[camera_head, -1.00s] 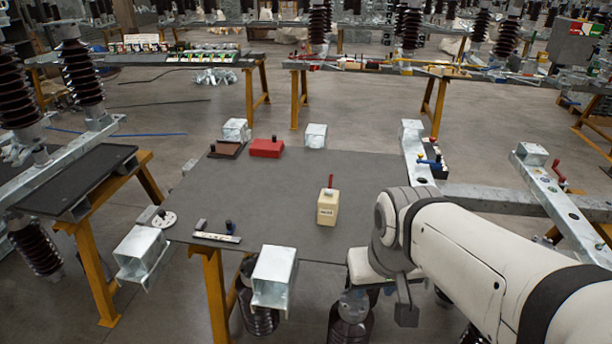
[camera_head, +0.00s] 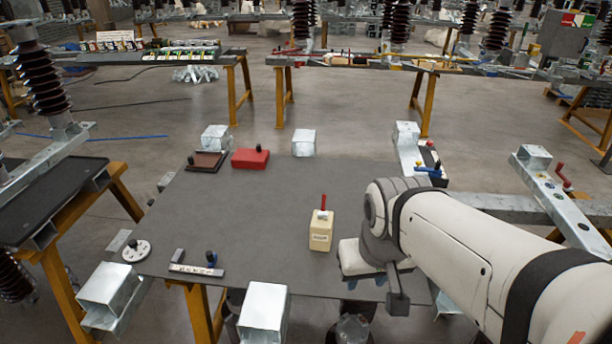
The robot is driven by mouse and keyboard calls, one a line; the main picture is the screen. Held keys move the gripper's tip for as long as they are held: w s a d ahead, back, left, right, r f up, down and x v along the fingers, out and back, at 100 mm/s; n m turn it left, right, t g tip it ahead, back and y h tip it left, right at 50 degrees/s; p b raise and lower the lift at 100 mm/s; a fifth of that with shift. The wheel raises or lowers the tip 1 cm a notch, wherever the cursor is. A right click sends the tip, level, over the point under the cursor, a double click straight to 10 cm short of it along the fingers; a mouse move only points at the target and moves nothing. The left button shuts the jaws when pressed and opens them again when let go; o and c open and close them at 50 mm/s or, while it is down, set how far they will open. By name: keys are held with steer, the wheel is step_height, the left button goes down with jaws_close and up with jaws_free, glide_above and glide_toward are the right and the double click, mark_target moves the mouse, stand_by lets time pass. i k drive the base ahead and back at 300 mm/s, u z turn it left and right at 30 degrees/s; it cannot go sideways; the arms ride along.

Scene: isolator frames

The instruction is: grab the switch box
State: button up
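A pale part and a dark grey part hang below the wrist. My gripper's fingers cannot be made out, so whether they are open or shut does not show. Nothing is seen touching the box.
A red block (camera_head: 250,159) and a brown plate (camera_head: 207,161) lie at the table's back left. A white disc (camera_head: 136,251) and a small bar with dark knobs (camera_head: 197,268) lie front left. Metal blocks (camera_head: 304,142) stand at the edges. The table's middle is clear.

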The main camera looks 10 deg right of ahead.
mark_target(320, 231)
steer(key=u, duration=2)
steer(key=k, duration=1.25)
steer(key=z, duration=1.25)
steer(key=i, duration=1)
